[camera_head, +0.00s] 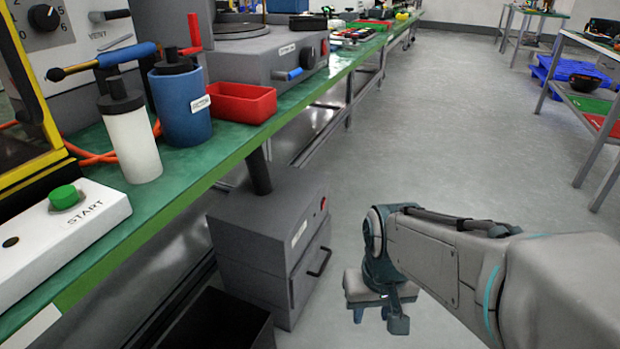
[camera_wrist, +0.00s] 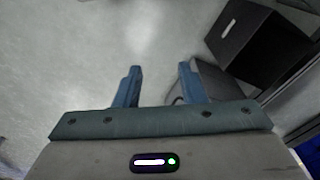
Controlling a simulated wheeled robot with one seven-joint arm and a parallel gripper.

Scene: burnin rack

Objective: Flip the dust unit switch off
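The dust unit is a grey box (camera_head: 262,247) on the floor under the bench edge, with a dark pipe rising from its top. Its front has a dark handle and a pale label. A small red switch (camera_head: 324,203) sits high on the front, near the right edge; its position is too small to tell. My gripper (camera_head: 372,313) points down beside the front of the unit, to its right and apart from it. In the wrist view my gripper (camera_wrist: 160,82) has its two blue fingers spread with nothing between them. The switch is not seen in the wrist view.
A black open bin (camera_head: 222,322) stands beside the unit; it also shows in the wrist view (camera_wrist: 262,45). The green bench (camera_head: 190,185) overhangs the unit and carries a red tray (camera_head: 241,103), a blue canister (camera_head: 181,105) and a white canister (camera_head: 132,145).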

